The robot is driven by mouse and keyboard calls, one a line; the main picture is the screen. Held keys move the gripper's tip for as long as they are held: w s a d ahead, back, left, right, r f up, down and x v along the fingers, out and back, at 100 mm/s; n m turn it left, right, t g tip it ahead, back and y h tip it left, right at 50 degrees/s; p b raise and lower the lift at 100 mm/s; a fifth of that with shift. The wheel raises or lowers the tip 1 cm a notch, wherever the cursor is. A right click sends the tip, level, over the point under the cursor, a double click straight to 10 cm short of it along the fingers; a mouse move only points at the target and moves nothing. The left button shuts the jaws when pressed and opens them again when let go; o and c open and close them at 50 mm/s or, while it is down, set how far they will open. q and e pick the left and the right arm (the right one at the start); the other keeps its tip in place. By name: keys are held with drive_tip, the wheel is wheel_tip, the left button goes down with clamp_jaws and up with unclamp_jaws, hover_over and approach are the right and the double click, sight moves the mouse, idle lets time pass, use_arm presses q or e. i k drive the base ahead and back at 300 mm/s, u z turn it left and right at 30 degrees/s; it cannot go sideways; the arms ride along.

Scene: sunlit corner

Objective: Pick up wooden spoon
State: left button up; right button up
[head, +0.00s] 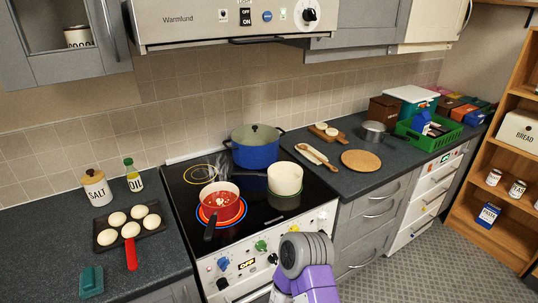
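What looks like the wooden spoon (317,156) lies on the dark worktop just right of the hob, on or beside a pale flat piece; the two are too small to tell apart clearly. It lies at a slant, left of a round cork mat. A purple and grey link of one of my arms rises from the bottom edge, in front of the oven. No gripper fingers show, so I cannot see either gripper or what it holds.
A blue pot (255,150), a red pan (221,206) and a cream pan (285,178) stand on the hob. A round cork mat (361,160), a board (327,132), a grey pot (373,132) and a green crate (428,140) occupy the right worktop. The hood overhangs the hob.

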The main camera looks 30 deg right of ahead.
sight(303, 146)
drive_tip(key=u, duration=3)
drive_tip(key=k, duration=2.75)
drive_tip(key=z, duration=0.75)
